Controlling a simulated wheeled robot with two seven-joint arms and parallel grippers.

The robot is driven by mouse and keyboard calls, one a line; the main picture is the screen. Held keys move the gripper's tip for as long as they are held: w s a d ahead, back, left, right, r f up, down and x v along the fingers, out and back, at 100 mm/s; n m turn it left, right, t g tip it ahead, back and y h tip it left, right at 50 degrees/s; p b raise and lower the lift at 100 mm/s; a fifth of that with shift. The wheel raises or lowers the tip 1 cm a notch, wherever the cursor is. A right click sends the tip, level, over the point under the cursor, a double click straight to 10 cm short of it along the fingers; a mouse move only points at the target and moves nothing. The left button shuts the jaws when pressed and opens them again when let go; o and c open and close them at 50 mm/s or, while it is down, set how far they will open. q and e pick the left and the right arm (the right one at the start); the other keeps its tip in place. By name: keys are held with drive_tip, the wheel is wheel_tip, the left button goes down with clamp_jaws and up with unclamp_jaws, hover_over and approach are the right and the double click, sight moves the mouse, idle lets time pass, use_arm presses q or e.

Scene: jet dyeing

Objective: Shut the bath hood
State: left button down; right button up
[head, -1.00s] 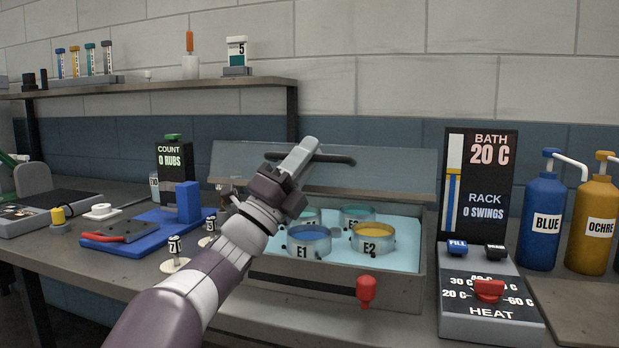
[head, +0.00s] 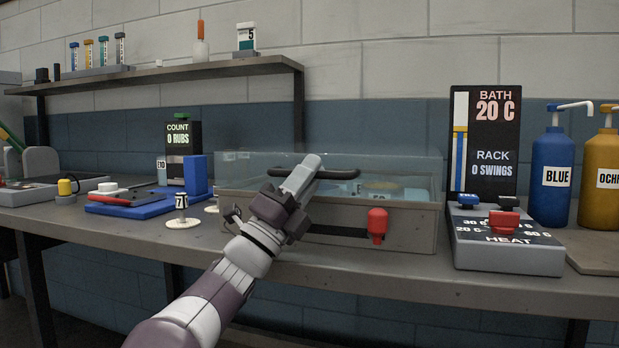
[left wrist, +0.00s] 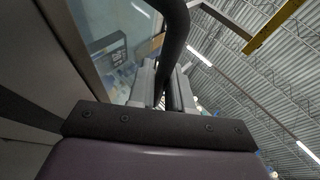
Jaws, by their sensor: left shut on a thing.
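The bath hood (head: 405,165) is a clear panel over the grey bath tub (head: 335,238), with a dark bar handle (head: 342,174) across it. My left gripper (head: 308,170) is shut on the handle from the front. In the left wrist view the dark bar (left wrist: 176,40) runs between the fingers (left wrist: 163,88), with the clear panel (left wrist: 105,30) to the left. The dye cups inside the bath show only dimly through the panel. How far the hood stands from the tub rim is hard to tell. My right gripper is out of view.
A red knob (head: 377,222) sticks out of the tub front, right of my gripper. The heat control box (head: 505,248) and bath display (head: 484,145) stand to the right, with blue (head: 551,185) and ochre bottles beyond. A small stand tagged 7 (head: 182,213) is close left.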

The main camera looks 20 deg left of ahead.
use_arm(q)
drive_tip(key=shift+w+f, duration=0.15)
drive_tip(key=shift+f, duration=0.25)
drive_tip(key=c, duration=1.1)
unclamp_jaws()
drive_tip(key=shift+r, duration=0.1)
drive_tip(key=shift+a, duration=0.1)
drive_tip(key=shift+s+a+f, duration=0.1)
drive_tip(key=shift+s+f, duration=0.1)
drive_tip(key=shift+s, duration=0.1)
drive_tip(key=s+a, duration=0.2)
drive_tip(key=s, duration=0.1)
drive_tip(key=s+a+p, duration=0.1)
drive_tip(key=s+a, duration=0.1)
drive_tip(key=s, duration=0.2)
drive_tip(key=s+a+p, duration=0.1)
drive_tip(key=s+a, duration=0.2)
drive_tip(key=shift+s+f, duration=0.2)
